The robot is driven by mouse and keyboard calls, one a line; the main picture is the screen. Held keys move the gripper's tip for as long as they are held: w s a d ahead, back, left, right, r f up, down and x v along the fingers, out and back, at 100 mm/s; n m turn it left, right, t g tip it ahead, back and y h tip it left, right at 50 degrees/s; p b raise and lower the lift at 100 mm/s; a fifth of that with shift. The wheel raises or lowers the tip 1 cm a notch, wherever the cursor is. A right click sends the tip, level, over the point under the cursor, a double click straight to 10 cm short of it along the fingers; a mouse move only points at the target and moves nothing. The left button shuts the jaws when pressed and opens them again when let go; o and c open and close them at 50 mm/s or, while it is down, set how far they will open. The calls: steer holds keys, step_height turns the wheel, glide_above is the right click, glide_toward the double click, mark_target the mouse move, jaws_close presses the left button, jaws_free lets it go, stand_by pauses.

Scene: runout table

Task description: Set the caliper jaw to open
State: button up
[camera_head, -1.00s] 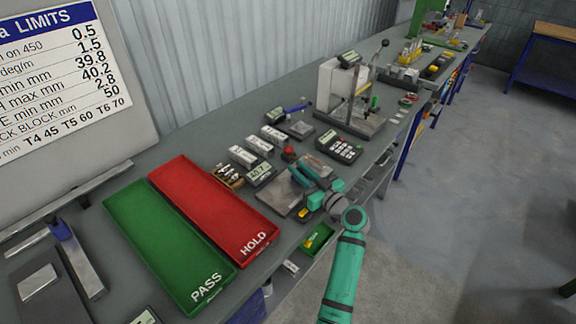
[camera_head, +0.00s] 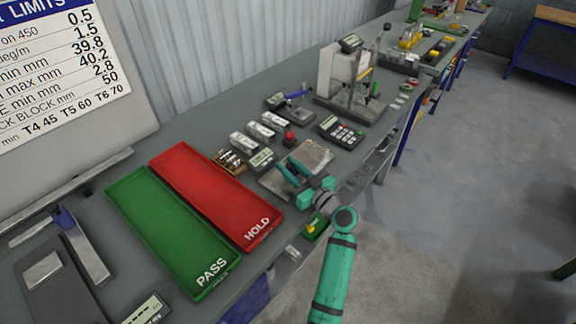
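My gripper (camera_head: 287,165), with teal fingers, is over the near left part of a grey metal plate (camera_head: 312,153) on the bench. The two fingers show a gap between them, and I see nothing held there. I cannot surely pick out the caliper or its jaw. A small dark unit with a pale display (camera_head: 262,160) lies just left of my fingertips. Another display (camera_head: 148,311) is cut off at the bottom edge. The gripper hides part of the plate, and whether it touches anything is unclear.
The red HOLD tray (camera_head: 205,185) and green PASS tray (camera_head: 160,225) lie to the left. Small pale boxes (camera_head: 259,131), a red knob (camera_head: 289,139) and a calculator-like keypad (camera_head: 341,131) are close behind. A lever stand (camera_head: 345,85) is farther back. Open floor is at right.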

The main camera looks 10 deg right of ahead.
steer(key=shift+o, duration=0.9)
steer(key=shift+a, duration=0.1)
steer(key=v, duration=1.1)
steer(key=shift+f, duration=0.1)
